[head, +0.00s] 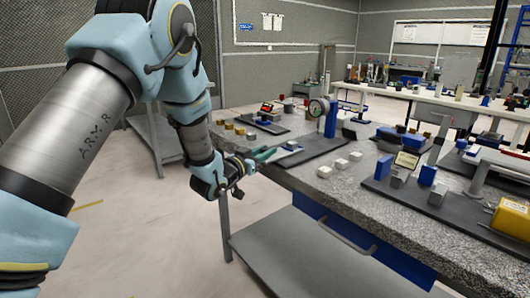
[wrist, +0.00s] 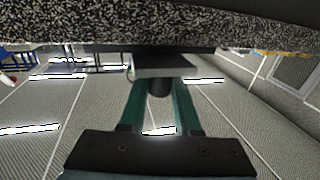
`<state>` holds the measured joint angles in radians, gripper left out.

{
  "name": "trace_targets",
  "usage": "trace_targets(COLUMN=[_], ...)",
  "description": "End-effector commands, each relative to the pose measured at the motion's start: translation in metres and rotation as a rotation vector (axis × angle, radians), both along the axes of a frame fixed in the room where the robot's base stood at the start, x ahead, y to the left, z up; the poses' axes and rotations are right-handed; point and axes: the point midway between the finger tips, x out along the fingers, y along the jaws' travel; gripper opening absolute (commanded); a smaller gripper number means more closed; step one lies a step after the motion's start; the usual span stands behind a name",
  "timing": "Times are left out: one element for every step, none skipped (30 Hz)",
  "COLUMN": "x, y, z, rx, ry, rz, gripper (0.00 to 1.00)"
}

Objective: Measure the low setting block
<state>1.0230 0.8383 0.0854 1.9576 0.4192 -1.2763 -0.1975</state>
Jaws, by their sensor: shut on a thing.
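My gripper (head: 268,153) is at the left edge of the granite-topped bench (head: 400,195). In the wrist view its two teal fingers (wrist: 158,88) are closed on a dark round piece, with a flat grey part (wrist: 165,70) just beyond the fingertips. I cannot tell whether this is the low setting block. A dial gauge (head: 317,108) on a blue stand (head: 331,118) stands on a dark mat beyond my gripper. Three pale blocks (head: 341,165) lie in a row on the granite to the right of my gripper. No block is clearly marked as low.
Several brass-coloured blocks (head: 239,130) sit at the bench's left end, near a small red-and-green display (head: 267,107). A second fixture with a display (head: 407,160) and blue blocks (head: 428,175) stands at right, near a yellow box (head: 511,219). Floor left of the bench is clear.

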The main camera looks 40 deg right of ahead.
Motion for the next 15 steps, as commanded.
trace_targets(x=[0.0, 0.0, 0.0, 0.0, 0.0, 0.0, -0.001, -0.001, -0.002, -0.002, -0.003, -0.003, -0.004, -0.004, -0.005], y=[0.0, 0.0, 0.0, -0.001, -0.002, -0.007, -0.011, -0.017, -0.026, -0.034, -0.041, -0.051, -0.058, -0.065, -0.072], z=[0.0, 0.0, 0.0, 0.0, -0.001, -0.001, -0.002, -0.003, -0.004, -0.004, -0.005, -0.005, -0.005, -0.004, -0.004], rx=[0.0, 0.0, 0.0, 0.0, -0.001, -0.002, -0.003, -0.003, -0.004, -0.004, -0.004, -0.004, -0.004, -0.004, -0.003], ry=[0.0, 0.0, 0.0, 0.0, 0.0, -0.001, -0.001, -0.002, -0.002, -0.003, -0.002, -0.003, -0.003, -0.003, -0.002], rz=[0.0, 0.0, 0.0, 0.0, -0.001, -0.001, -0.002, -0.002, -0.002, -0.002, -0.003, -0.003, -0.002, -0.002, -0.002], gripper=[0.0, 0.0, 0.0, 0.0, 0.0, 0.0, 0.0, 0.0, 0.0, 0.0, 0.0, 0.0, 0.0, 0.0, 0.0])
